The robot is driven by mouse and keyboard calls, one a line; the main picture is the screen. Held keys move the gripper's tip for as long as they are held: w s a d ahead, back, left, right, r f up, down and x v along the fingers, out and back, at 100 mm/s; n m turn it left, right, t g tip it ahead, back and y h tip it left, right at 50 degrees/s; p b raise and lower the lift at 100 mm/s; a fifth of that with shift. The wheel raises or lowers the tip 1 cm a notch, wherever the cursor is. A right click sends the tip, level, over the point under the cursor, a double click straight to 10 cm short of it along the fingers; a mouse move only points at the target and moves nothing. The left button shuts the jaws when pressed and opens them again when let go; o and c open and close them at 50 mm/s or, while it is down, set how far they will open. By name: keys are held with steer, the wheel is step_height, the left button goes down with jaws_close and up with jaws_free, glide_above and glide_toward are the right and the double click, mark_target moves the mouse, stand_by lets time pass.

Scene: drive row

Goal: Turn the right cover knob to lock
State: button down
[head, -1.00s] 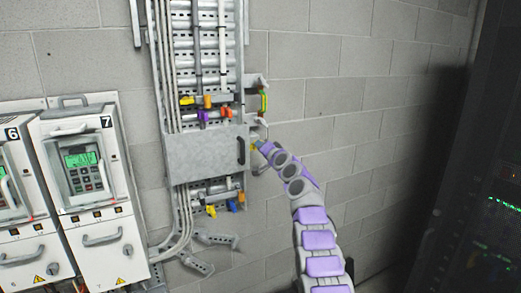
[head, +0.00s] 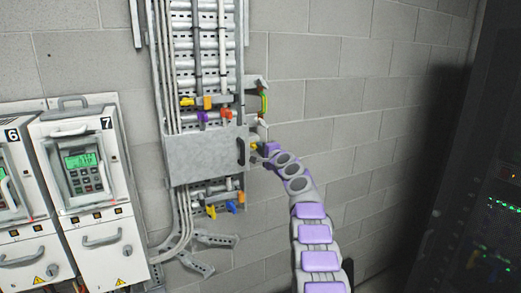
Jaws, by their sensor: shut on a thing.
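The grey cover (head: 203,157) lies across the cable ladder on the wall, with a dark handle (head: 240,151) near its right edge. My purple and grey arm reaches up from the lower right. My gripper (head: 259,149) is at the right edge of the cover, just right of the handle, and is shut on the right cover knob. The knob is small and mostly hidden by the gripper, so its angle cannot be told.
Cabinet 7 (head: 90,200) and cabinet 6 (head: 20,215) stand at the left. Coloured cable clamps sit above and below the cover. A dark rack (head: 470,170) stands at the right. Bare block wall lies between the arm and the rack.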

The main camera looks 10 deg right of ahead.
steer(key=shift+d+f, duration=0.1)
steer(key=shift+f, duration=0.05)
steer(key=c, duration=1.1)
jaws_free()
steer(key=shift+w, duration=0.15)
steer(key=shift+c, duration=0.2)
steer(key=shift+d, duration=0.1)
steer(key=shift+s+b, duration=0.2)
steer(key=shift+b, duration=0.3)
steer(key=b+v, duration=1.2)
steer(key=v, duration=0.5)
